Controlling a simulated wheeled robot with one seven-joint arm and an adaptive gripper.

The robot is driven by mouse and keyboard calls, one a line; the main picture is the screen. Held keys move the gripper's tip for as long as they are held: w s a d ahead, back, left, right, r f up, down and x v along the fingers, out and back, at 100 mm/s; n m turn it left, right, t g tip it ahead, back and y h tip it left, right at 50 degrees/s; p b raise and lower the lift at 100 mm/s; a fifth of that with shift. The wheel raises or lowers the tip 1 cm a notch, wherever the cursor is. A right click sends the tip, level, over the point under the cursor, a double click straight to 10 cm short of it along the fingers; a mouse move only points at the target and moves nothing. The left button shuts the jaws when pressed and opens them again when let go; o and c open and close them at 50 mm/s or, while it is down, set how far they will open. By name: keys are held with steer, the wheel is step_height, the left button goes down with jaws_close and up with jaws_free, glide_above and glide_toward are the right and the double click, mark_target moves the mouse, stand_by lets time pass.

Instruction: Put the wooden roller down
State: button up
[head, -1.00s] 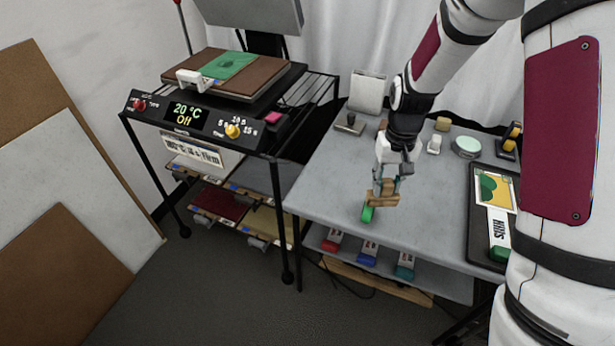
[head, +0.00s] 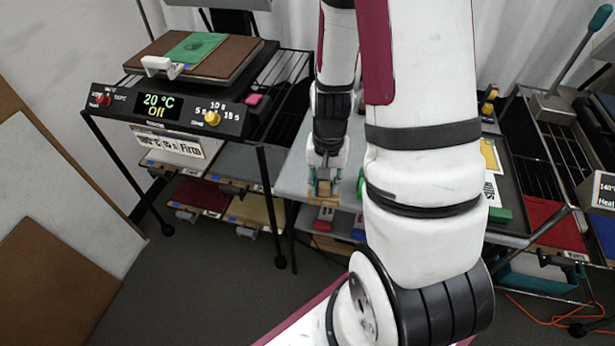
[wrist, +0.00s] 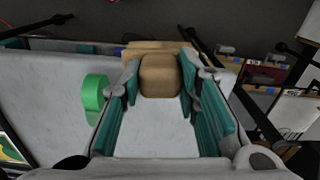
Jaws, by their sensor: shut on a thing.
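My gripper (head: 325,182) is shut on the wooden roller (head: 326,190), a tan piece with a blocky handle. In the wrist view the roller (wrist: 160,76) sits between the two teal-lined fingers, with a wider tan part behind its handle. It is at the front left part of the grey table (head: 295,182), near the front edge. I cannot tell whether it touches the tabletop. A green tape roll (wrist: 94,92) stands on the table to the left of the gripper in the wrist view. My arm hides most of the table in the head view.
A heat press (head: 165,110) reading 20 °C Off stands on a black rack to the left, beside the table. A dark tray (head: 510,180) lies at the table's right. A second rack with a red sheet (head: 550,222) is farther right. Boards lean at far left.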

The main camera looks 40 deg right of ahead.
steer(key=shift+s+d+f+m, duration=0.1)
steer(key=shift+s+d+m, duration=0.1)
steer(key=shift+s, duration=0.25)
steer(key=shift+s+d+f+m, duration=0.1)
steer(key=shift+s+m, duration=0.1)
steer(key=shift+s, duration=0.2)
steer(key=shift+d, duration=0.15)
steer(key=shift+w+d+f+p, duration=0.1)
steer(key=shift+w+d+f, duration=0.8)
steer(key=shift+w, duration=1.5)
steer(key=shift+w+d+f+p, duration=0.15)
steer(key=shift+w+d+f, duration=0.65)
steer(key=shift+w, duration=1.6)
steer(key=shift+w+d+f+p, duration=0.1)
steer(key=shift+w+d+f, duration=0.8)
steer(key=shift+w, duration=1.5)
steer(key=o, duration=1)
steer(key=shift+o, duration=0.2)
